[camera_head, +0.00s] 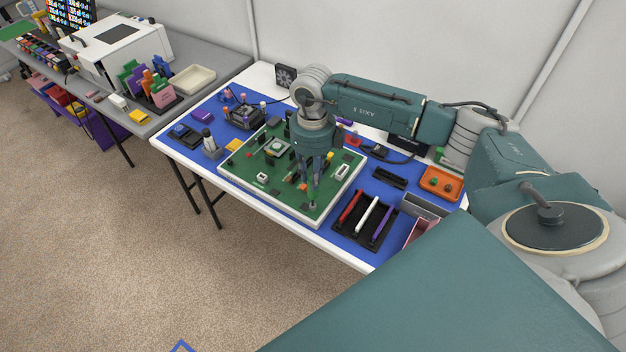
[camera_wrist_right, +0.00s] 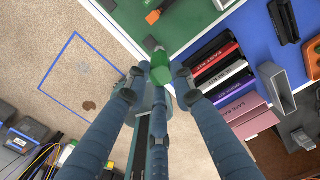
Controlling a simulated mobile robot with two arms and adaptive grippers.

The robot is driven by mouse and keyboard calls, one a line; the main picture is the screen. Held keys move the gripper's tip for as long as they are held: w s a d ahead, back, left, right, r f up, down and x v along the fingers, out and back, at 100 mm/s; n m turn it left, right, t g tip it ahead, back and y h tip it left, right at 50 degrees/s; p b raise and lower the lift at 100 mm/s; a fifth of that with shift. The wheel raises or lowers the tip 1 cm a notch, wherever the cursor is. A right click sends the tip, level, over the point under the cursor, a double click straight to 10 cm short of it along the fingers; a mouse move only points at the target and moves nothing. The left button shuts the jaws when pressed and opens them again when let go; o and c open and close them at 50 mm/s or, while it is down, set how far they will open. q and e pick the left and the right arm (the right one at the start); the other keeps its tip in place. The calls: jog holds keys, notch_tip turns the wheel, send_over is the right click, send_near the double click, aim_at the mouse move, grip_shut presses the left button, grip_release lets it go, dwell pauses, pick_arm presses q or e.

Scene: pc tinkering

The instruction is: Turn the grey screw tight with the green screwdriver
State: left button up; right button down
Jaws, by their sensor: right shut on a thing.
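My right gripper (camera_head: 313,185) points down over the near right part of the green circuit board (camera_head: 262,182). It is shut on the green screwdriver; the green handle (camera_wrist_right: 159,62) shows between the fingers in the right wrist view. The right gripper also shows in the right wrist view (camera_wrist_right: 157,85). In the head view the fingers mostly hide the screwdriver, and its tip cannot be made out. The grey screw cannot be clearly made out; whether the tip touches it is hidden. My left gripper is not in view.
A black rack (camera_head: 347,228) with red, white and purple tools stands right of the board. An orange tray (camera_head: 440,183) and a grey open box (camera_head: 424,206) lie beyond it. Small parts crowd the blue mat. Open floor lies in front of the table.

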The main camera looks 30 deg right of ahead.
jog(key=shift+r+p, duration=0.45)
jog(key=shift+r, duration=0.3)
jog(key=shift+r+p, duration=0.7)
jog(key=shift+r, duration=0.65)
